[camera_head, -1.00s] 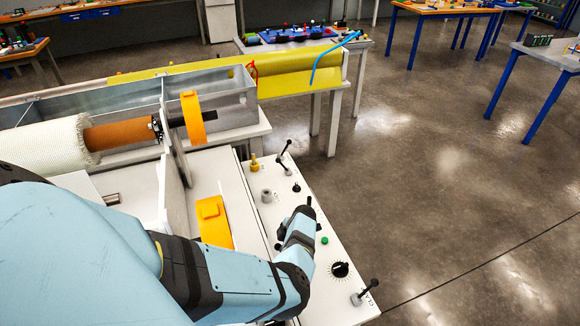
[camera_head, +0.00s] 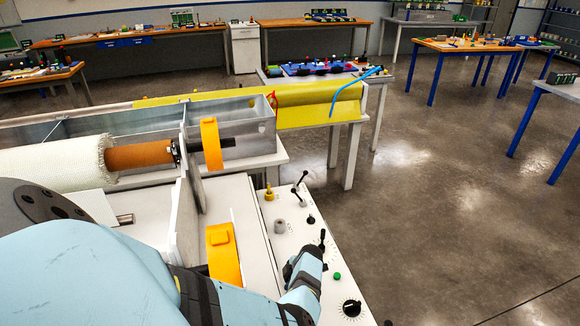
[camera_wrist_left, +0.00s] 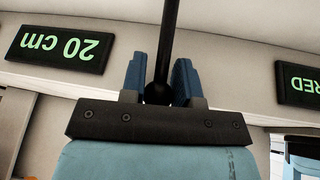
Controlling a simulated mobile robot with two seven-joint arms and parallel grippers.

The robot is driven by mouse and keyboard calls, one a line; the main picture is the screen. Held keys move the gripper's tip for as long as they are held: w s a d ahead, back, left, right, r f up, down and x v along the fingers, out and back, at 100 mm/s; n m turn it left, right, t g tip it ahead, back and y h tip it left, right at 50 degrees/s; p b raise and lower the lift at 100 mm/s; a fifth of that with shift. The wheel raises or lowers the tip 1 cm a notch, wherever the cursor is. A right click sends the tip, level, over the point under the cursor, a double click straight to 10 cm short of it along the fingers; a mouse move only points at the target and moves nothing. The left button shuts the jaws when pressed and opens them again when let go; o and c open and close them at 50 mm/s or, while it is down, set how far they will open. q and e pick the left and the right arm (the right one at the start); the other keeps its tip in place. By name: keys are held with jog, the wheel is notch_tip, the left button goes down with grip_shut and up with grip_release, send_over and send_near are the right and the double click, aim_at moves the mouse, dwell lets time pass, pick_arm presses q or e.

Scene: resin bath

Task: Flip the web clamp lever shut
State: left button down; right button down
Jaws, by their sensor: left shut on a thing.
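My left gripper (camera_head: 318,252) is over the middle of the white control panel (camera_head: 283,247) in the head view. In the wrist view, the left gripper (camera_wrist_left: 160,82) has its blue fingers closed on the black ball knob (camera_wrist_left: 158,93) of a lever, whose dark rod (camera_wrist_left: 169,35) runs up the picture. I cannot read which lever this is. Another black-knobbed lever (camera_head: 301,182) stands at the panel's far end. A third knob (camera_head: 387,323) just shows at the bottom edge. My right gripper is out of view.
A yellow knob (camera_head: 269,193), a grey knob (camera_head: 280,226), a green button (camera_head: 337,276) and a black dial (camera_head: 351,308) are on the panel. Left are an orange-yellow part (camera_head: 223,254) and a white roll (camera_head: 55,165). Open floor lies right.

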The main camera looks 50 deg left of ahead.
pick_arm(q)
jog(key=shift+w+d+g+b, duration=0.2)
jog(key=shift+w+g+b, duration=0.25)
jog(key=shift+b, duration=0.4)
jog(key=w+g+y+b, duration=0.1)
jog(key=b, duration=0.2)
jog(key=w+d+g+y+b, duration=0.1)
jog(key=g+b, duration=0.1)
jog(key=b, duration=0.1)
jog(key=w+g+y+b, duration=0.1)
jog(key=b, duration=0.2)
jog(key=shift+w+d+r+m, duration=0.15)
jog(key=shift+d+r+m, duration=0.15)
jog(key=shift+d+r, duration=0.1)
jog(key=shift+w+d+r+g+b, duration=0.15)
jog(key=shift+w+g+b, duration=0.1)
jog(key=shift+g+b, duration=0.35)
jog(key=c, duration=1.2)
grip_release()
